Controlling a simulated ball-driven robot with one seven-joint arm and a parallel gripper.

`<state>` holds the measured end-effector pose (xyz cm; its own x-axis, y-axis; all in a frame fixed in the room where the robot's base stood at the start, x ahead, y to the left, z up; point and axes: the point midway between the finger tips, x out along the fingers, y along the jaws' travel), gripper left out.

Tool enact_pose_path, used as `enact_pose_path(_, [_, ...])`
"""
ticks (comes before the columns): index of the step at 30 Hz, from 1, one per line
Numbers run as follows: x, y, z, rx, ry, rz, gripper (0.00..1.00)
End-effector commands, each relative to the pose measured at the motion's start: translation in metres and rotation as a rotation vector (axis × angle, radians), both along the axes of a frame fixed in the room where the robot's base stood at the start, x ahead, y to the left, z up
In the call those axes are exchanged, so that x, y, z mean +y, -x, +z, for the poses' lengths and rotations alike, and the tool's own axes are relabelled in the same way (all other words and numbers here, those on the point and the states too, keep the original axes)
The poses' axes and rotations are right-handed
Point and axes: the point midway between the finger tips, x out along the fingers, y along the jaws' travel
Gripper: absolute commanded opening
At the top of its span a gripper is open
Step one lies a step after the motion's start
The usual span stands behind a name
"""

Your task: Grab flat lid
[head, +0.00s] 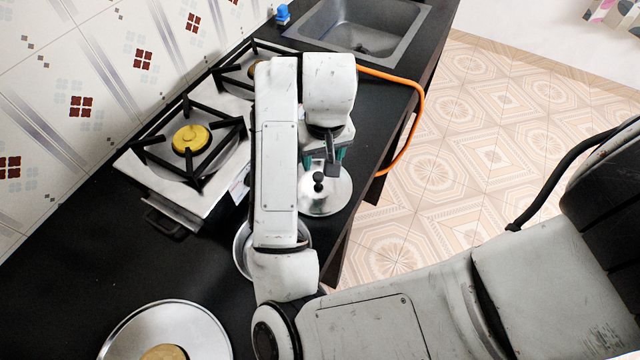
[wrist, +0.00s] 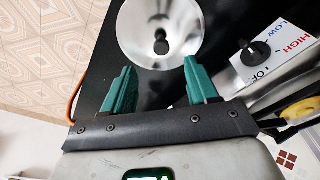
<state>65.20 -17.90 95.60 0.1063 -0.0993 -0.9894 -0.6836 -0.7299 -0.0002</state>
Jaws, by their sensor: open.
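The flat lid (head: 335,200) is a shiny round metal disc with a black knob. It lies on the black counter (head: 60,290) between the stove and the counter's front edge. In the wrist view the lid (wrist: 185,25) is ahead of the fingers, with its knob (wrist: 161,46) between their lines. My gripper (head: 325,158) is open and empty, with green fingers just behind the knob in the head view. In the wrist view my gripper (wrist: 160,75) has its fingers well apart and not touching the knob. My arm covers part of the lid's surroundings.
The stove (head: 200,195) with black grates stands left of the lid; its dial (wrist: 250,52) is close on the right in the wrist view. A pot (head: 240,250) is partly hidden under my arm. A plate (head: 205,330) is at lower left, a sink (head: 365,30) at the back.

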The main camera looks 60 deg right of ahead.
Motion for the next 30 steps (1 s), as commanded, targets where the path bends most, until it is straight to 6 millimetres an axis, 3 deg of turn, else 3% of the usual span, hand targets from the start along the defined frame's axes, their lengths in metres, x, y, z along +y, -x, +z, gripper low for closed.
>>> enact_pose_path(3, [-0.002,-0.002,-0.019,0.002,0.000,0.003,0.58])
enact_pose_path(13, [-0.006,-0.007,-0.045,-0.001,0.002,0.001,0.58])
enact_pose_path(21, [-0.012,-0.015,-0.081,-0.001,0.002,0.002,0.58])
enact_pose_path(30, [-0.014,-0.016,-0.088,-0.003,0.003,0.000,0.58])
